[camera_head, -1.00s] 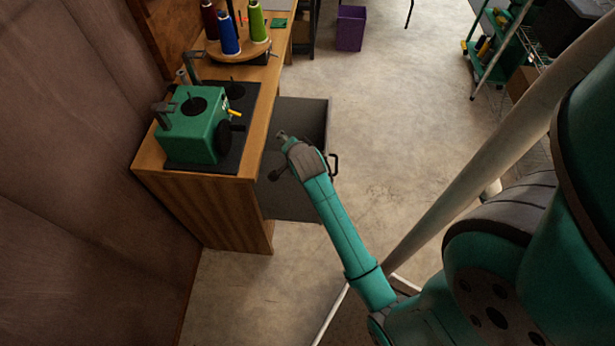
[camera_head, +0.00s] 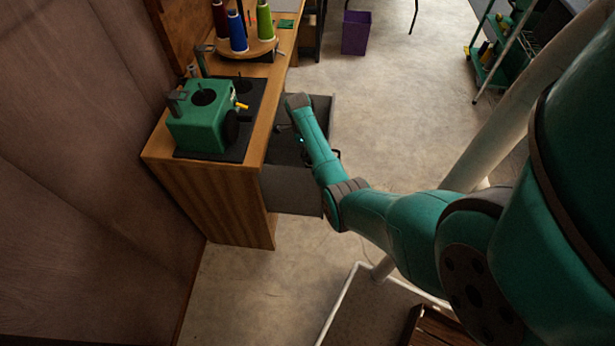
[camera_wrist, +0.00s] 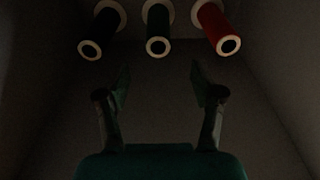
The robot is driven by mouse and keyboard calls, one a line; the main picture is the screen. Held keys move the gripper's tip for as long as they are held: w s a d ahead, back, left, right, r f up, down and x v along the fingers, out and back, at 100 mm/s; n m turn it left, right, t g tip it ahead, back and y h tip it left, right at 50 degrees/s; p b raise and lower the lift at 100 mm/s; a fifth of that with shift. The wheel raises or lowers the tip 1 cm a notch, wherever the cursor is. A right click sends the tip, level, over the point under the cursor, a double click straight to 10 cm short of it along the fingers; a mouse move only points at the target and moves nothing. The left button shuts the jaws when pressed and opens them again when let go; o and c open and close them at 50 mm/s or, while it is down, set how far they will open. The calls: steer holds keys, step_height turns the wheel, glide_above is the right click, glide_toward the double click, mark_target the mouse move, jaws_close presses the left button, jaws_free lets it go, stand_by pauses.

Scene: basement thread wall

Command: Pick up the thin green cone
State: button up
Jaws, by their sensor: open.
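In the wrist view, a green thread spool (camera_wrist: 157,28) lies in the middle of a row of three, its near end showing a pale ring and dark hole. My gripper (camera_wrist: 158,74) is open and empty, its two fingers pointing toward the row with a gap between fingertips and spools. In the head view, my wrist is over the open drawer (camera_head: 292,190) under the bench, and my arm hides part of it. Another green cone (camera_head: 265,20), brighter, stands on a round wooden rack. I cannot tell which green one is thin.
A dark spool (camera_wrist: 102,30) lies left of the green one and a red spool (camera_wrist: 215,28) right. Close drawer walls flank my gripper. A green machine (camera_head: 202,118) sits on the bench (camera_head: 215,195). Red and blue cones share the rack (camera_head: 245,46). A purple bin (camera_head: 356,32) stands behind.

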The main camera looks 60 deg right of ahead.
step_height(320, 180, down, 7)
steer(key=s, duration=0.1)
steer(key=shift+d+f, duration=0.15)
steer(key=shift+s, duration=0.1)
steer(key=c, duration=1.2)
